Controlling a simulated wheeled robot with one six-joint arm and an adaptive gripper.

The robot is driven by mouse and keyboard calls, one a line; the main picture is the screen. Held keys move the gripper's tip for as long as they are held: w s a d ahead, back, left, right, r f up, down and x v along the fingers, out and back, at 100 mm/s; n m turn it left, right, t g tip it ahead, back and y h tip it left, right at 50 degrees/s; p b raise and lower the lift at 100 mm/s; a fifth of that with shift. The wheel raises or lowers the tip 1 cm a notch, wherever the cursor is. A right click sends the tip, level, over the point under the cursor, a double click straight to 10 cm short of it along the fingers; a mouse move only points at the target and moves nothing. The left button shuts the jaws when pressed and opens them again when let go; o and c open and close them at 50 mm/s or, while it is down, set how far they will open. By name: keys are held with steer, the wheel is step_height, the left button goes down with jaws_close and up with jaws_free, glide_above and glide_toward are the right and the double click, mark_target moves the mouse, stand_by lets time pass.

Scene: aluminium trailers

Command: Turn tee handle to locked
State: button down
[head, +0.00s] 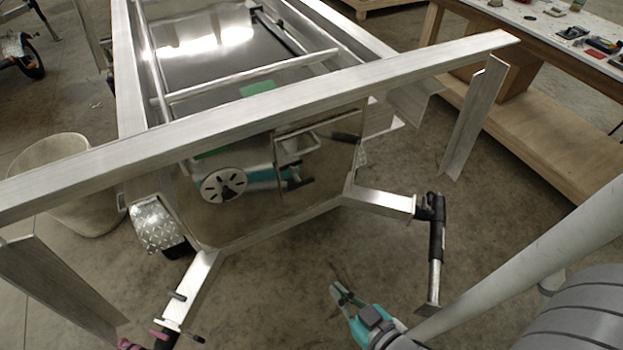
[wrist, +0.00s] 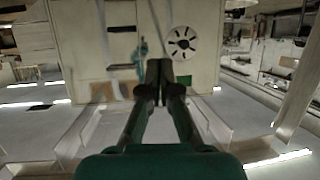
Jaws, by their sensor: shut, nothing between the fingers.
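I cannot make out the tee handle for certain in either view. In the head view, a silver arm (head: 196,285) of the trailer at lower left carries small dark pins (head: 178,295) and a dark and pink end piece (head: 160,334); I cannot tell whether one is the handle. My gripper (head: 338,289) is teal and dark, low in the middle, over the floor, in front of the trailer's shiny front panel (head: 330,185). In the wrist view, my gripper (wrist: 160,72) has its fingers together and empty, pointing towards a pale panel (wrist: 85,50).
An aluminium beam (head: 260,115) crosses above the panel. A jack (head: 437,240) with a black upper part hangs on the right silver arm (head: 385,202). A workbench (head: 540,50) with small items stands at upper right. Bare floor lies between the two silver arms.

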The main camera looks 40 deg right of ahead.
steer(key=w+d+r+m+g, duration=0.1)
steer(key=w+d+r, duration=0.2)
steer(key=w+d, duration=0.65)
steer(key=w+d+r+g, duration=0.2)
steer(key=w+d, duration=0.6)
steer(key=w, duration=0.3)
glide_above(314, 180)
steer(key=s+a, duration=0.2)
step_height(314, 180, down, 5)
steer(key=f, duration=0.3)
steer(key=shift+w+d+f+h, duration=0.15)
steer(key=shift+w+d+h, duration=0.1)
steer(key=shift+h, duration=0.15)
steer(key=shift+w+f, duration=0.1)
steer(key=shift+f, duration=0.35)
